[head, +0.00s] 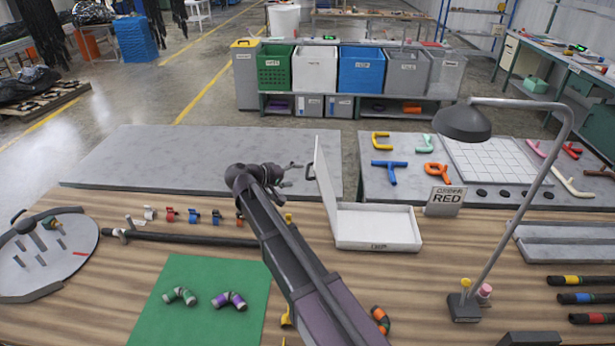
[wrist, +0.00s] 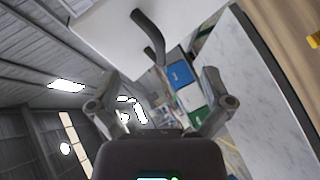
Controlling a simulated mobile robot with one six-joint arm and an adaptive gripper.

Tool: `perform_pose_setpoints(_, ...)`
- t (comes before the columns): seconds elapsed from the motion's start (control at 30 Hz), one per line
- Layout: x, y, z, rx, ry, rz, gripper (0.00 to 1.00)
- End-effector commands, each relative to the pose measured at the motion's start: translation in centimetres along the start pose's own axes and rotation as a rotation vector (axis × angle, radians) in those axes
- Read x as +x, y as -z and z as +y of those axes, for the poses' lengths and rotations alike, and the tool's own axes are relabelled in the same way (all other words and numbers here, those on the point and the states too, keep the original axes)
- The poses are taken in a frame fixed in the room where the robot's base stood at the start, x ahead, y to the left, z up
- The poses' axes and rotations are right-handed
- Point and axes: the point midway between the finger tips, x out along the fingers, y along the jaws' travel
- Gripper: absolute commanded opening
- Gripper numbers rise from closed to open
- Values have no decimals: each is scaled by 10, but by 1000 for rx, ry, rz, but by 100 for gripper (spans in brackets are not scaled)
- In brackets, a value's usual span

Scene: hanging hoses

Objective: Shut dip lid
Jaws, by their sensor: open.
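A shallow white dip box (head: 375,228) sits on the wooden table, a little right of the middle. Its white lid (head: 325,185) stands up steeply on the box's left side, so the box is open. A dark handle (head: 309,173) sticks out from the lid's left face. My gripper (head: 296,166) is just left of the lid, close to the handle. In the wrist view, my gripper (wrist: 160,76) has its fingers spread wide with nothing between them. There the lid (wrist: 105,25) and handle (wrist: 148,38) lie beyond the fingertips, with no clear contact.
A green mat (head: 200,305) with two pipe elbows lies left of my arm. A desk lamp (head: 465,123) leans over the table on the right. Grey slab tables (head: 200,160) stand behind, with coloured bins further back.

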Motion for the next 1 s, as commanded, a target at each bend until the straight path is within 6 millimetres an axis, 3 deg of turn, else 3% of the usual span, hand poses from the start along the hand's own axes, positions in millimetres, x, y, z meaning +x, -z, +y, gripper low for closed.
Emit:
perform_pose_setpoints(0.7,41,0,-1,0,0,0,100)
perform_pose_setpoints(1.0,49,0,0,0,0,0,100)
